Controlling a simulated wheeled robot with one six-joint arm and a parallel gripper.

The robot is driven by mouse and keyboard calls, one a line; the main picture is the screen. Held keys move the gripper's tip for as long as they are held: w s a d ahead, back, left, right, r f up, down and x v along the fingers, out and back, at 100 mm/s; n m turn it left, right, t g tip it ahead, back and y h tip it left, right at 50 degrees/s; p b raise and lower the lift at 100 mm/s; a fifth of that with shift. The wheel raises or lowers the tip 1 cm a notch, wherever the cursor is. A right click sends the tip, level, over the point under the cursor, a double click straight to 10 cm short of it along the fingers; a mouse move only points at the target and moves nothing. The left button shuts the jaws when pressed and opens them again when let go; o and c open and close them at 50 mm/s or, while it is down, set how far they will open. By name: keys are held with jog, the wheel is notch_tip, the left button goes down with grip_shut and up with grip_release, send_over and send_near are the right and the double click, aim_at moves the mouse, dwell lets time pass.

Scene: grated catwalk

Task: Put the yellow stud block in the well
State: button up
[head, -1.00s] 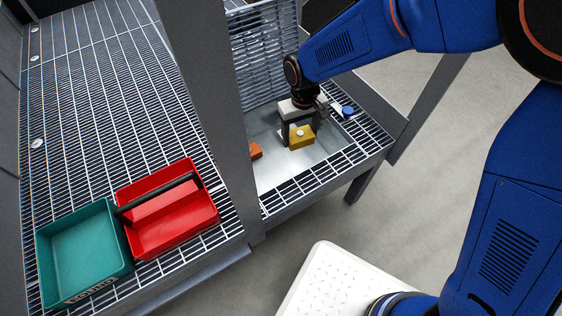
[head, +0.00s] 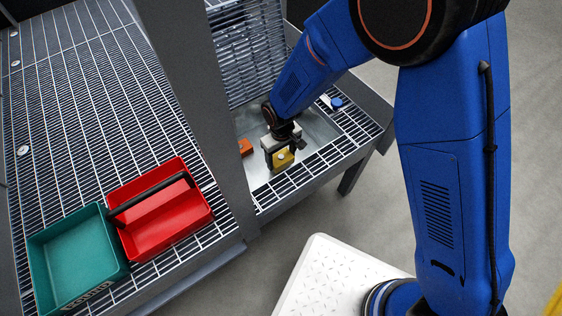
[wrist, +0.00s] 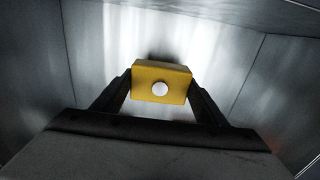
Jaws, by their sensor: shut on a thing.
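The yellow stud block (head: 284,159) has a pale round stud on one face. My gripper (head: 283,157) is shut on it, one dark finger on each side. In the wrist view the yellow block (wrist: 175,73) sits between the fingertips of my gripper (wrist: 160,88), its stud facing the camera. The block is over the near part of a sunken metal basin (head: 315,127) in the grating, with grey metal walls around it in the wrist view. I cannot tell its exact height above the basin floor. The basin is the only well-like recess I see.
An orange block (head: 245,147) lies in the basin, left of my gripper. A small blue piece (head: 337,102) is by the basin's right edge. A grey post (head: 195,100) stands left of the basin. A red carrier (head: 163,232) with a dark handle and a teal bin (head: 80,262) stand on the grating.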

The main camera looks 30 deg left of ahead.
aim_at(281, 162)
jog(key=shift+f, duration=1.6)
jog(key=o, duration=1.1)
jog(key=shift+f, duration=0.1)
jog(key=shift+o, duration=0.2)
notch_tip(281, 162, up, 12)
jog(key=shift+r, duration=0.15)
